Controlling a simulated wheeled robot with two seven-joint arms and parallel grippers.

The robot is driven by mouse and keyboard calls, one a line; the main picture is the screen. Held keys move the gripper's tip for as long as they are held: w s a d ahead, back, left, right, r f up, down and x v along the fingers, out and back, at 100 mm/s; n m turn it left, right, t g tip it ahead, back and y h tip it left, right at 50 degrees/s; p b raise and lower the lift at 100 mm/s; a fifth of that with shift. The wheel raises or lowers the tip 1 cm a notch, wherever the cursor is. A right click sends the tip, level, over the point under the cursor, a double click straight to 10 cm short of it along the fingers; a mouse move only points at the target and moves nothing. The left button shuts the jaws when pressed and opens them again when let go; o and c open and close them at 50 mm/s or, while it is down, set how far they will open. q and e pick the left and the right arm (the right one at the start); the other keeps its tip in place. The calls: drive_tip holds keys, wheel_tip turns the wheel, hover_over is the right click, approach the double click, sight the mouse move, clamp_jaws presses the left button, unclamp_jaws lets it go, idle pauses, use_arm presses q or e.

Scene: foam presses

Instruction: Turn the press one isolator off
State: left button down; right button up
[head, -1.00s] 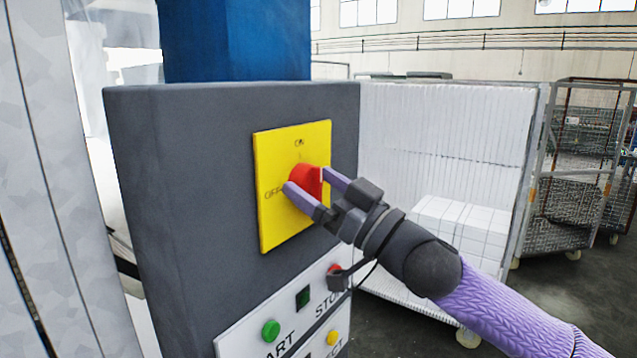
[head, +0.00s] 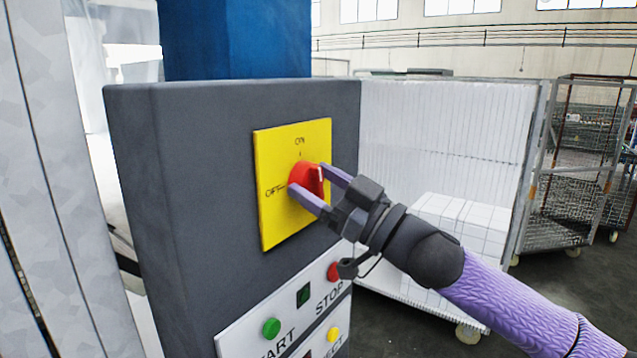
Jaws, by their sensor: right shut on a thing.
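The isolator is a red rotary knob (head: 303,178) on a yellow plate (head: 275,222) on the dark grey control box. The plate reads ON at the top and OFF at the left. My right gripper (head: 318,190) is shut on the red knob, one purple finger on its lower left and the other on its upper right. A white mark shows on the knob's right side; the fingers hide part of the knob, so its exact setting is hard to read. My left gripper is not in view.
Below the plate, a white panel holds a green START button (head: 271,328), a red STOP button (head: 334,271) and a yellow button (head: 333,334). A white-sided cart (head: 440,130) and wire cages (head: 570,190) stand to the right.

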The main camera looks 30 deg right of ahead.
drive_tip(key=n+g+y, duration=0.1)
drive_tip(key=n, duration=0.1)
drive_tip(key=n+g+y+p, duration=0.1)
drive_tip(key=n, duration=0.2)
drive_tip(key=shift+r, duration=0.1)
drive_tip(key=n+g, duration=0.1)
drive_tip(key=n, duration=0.1)
drive_tip(key=n+g+y+p, duration=0.1)
drive_tip(key=n, duration=0.2)
drive_tip(key=shift+d, duration=0.1)
drive_tip(key=n+g+p, duration=0.1)
drive_tip(key=n, duration=0.2)
drive_tip(key=n+g+p, duration=0.1)
drive_tip(key=n+p, duration=0.1)
drive_tip(key=n, duration=0.1)
drive_tip(key=shift+r, duration=0.1)
drive_tip(key=shift+n+g+p, duration=0.6)
drive_tip(key=shift+n+p, duration=0.25)
drive_tip(key=shift+n, duration=0.55)
